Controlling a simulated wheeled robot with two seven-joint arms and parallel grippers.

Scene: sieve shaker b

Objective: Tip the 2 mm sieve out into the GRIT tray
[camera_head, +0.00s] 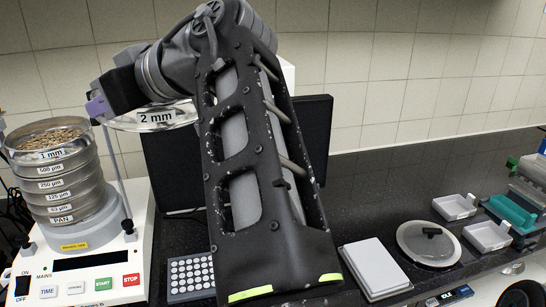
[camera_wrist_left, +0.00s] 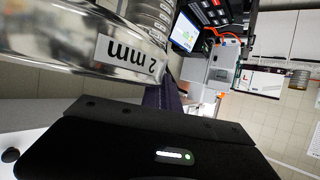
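The 2 mm sieve (camera_head: 157,118) is a clear-and-metal ring with a "2 mm" label, held up in the air right of the sieve stack. My left gripper (camera_head: 98,105), with lilac fingertips, is shut on its left rim. My arm hides the sieve's right part. In the left wrist view the sieve (camera_wrist_left: 60,35) fills the upper left beside the gripper; its contents cannot be seen. Two small white trays, a rear one (camera_head: 455,207) and a front one (camera_head: 488,237), stand at the right; no GRIT label is readable. My right gripper is not in view.
The sieve stack (camera_head: 65,185), its open 1 mm top holding brown grains, stands on the shaker (camera_head: 100,265) at left. A dark monitor (camera_head: 172,170) is behind my arm. A white flat pad (camera_head: 374,267), a round lidded dish (camera_head: 410,235) and a teal item (camera_head: 510,212) lie right.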

